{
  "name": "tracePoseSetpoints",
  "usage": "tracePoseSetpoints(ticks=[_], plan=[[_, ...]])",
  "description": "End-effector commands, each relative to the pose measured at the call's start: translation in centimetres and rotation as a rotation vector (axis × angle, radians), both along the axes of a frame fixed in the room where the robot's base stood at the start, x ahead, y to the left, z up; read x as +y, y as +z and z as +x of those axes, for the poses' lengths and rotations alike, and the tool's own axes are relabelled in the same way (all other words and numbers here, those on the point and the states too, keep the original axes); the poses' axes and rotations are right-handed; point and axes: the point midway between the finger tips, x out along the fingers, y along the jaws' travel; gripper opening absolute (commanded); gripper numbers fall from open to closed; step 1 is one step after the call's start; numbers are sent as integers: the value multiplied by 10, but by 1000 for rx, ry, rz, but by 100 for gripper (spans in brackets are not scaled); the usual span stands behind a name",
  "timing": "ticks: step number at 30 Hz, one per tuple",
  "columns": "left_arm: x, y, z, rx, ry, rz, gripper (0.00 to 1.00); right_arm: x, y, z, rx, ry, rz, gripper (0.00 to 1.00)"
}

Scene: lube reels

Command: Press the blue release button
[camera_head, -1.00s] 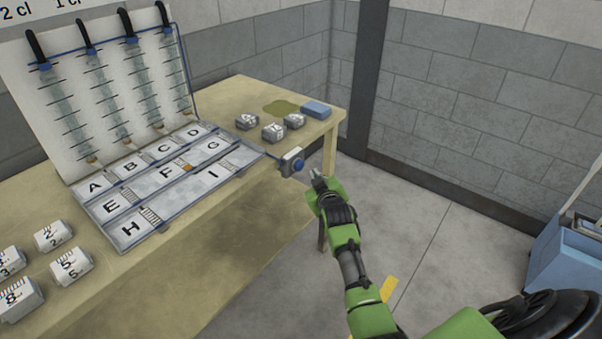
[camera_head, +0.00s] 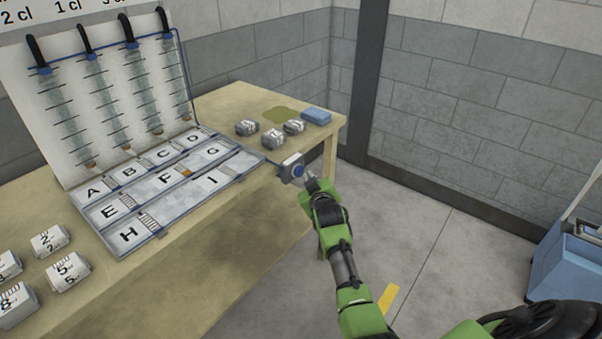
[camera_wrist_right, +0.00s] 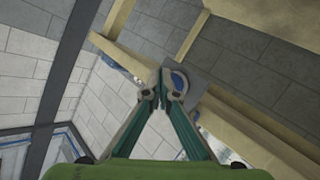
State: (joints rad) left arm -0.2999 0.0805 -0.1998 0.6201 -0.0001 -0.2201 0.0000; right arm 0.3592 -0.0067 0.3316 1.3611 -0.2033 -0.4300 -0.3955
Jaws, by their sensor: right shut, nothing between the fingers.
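The blue release button (camera_head: 298,171) sits on a small grey box (camera_head: 287,169) at the table's right front edge, beside the lettered tray. My right gripper (camera_head: 308,180) is shut and empty, with its tips right by the button on its right side. In the right wrist view the shut fingertips (camera_wrist_right: 161,92) overlap the grey box, and part of the blue button (camera_wrist_right: 179,81) shows just behind them. I cannot tell whether the tips touch the button. My left gripper is not in view.
The lettered tray (camera_head: 192,197) lies on the wooden table (camera_head: 200,270) below an upright board with tubes (camera_head: 110,100). Several grey numbered blocks (camera_head: 67,271) stand at the left. A blue sponge-like block (camera_head: 316,116) lies at the far corner.

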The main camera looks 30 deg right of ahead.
Motion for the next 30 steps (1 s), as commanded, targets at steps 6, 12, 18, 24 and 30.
tracePoseSetpoints(ticks=[6, 12, 18, 24, 30], plan=[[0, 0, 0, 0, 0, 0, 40, 0, 0, 0, 0, 0, 0, 0], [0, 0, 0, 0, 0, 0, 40, 0, 0, 0, 0, 0, 0, 0], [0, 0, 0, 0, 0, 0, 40, 0, 0, 0, 0, 0, 0, 0], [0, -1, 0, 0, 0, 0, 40, 1, 0, 2, 0, 0, 0, 0], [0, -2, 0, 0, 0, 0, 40, 3, 1, 8, -1, 0, 0, 0]])
